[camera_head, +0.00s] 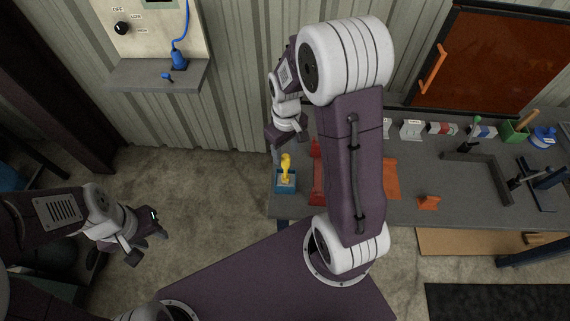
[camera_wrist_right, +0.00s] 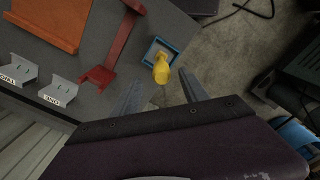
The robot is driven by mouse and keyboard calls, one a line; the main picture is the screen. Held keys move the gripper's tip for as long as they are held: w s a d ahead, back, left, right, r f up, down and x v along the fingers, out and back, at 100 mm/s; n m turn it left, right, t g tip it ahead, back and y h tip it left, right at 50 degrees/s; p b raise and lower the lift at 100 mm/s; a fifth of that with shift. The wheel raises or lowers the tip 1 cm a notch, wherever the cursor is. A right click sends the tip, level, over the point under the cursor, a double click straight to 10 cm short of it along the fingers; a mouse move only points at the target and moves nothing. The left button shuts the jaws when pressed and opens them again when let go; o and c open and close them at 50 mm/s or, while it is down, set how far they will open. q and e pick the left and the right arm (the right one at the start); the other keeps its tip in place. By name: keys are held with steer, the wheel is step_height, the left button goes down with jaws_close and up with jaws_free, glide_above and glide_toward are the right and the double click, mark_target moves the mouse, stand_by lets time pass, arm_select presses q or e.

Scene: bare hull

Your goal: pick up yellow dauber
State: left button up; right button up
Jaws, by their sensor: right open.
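The yellow dauber (camera_head: 286,166) stands upright in a small blue holder (camera_head: 286,186) at the left end of the grey workbench. The dauber (camera_wrist_right: 161,70) and its holder (camera_wrist_right: 150,49) also show in the right wrist view, just beyond the fingertips. My right gripper (camera_head: 287,149) is above and behind the dauber in the head view. In the wrist view the right gripper (camera_wrist_right: 160,90) is open, with its two fingers apart and nothing between them; the dauber's near end lies close to the gap. My left gripper (camera_head: 144,240) hangs over the floor at the left, away from the bench; its jaws are unclear.
A red stand (camera_head: 317,182) is close to the holder's right. An orange sheet (camera_head: 391,178), an orange block (camera_head: 428,202) and grey labelled brackets (camera_head: 411,129) lie farther right on the bench (camera_head: 459,211). A wall shelf (camera_head: 150,76) with a blue plug is at upper left.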

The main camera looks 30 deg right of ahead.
mark_target(285, 165)
steer(key=shift+s+a+f, duration=0.3)
steer(key=shift+f, duration=0.65)
steer(key=shift+w+d+f, duration=0.15)
steer(key=shift+f, duration=0.1)
steer(key=shift+w+f+p, duration=0.1)
steer(key=shift+f+p, duration=0.6)
steer(key=shift+f, duration=1.9)
jaws_close()
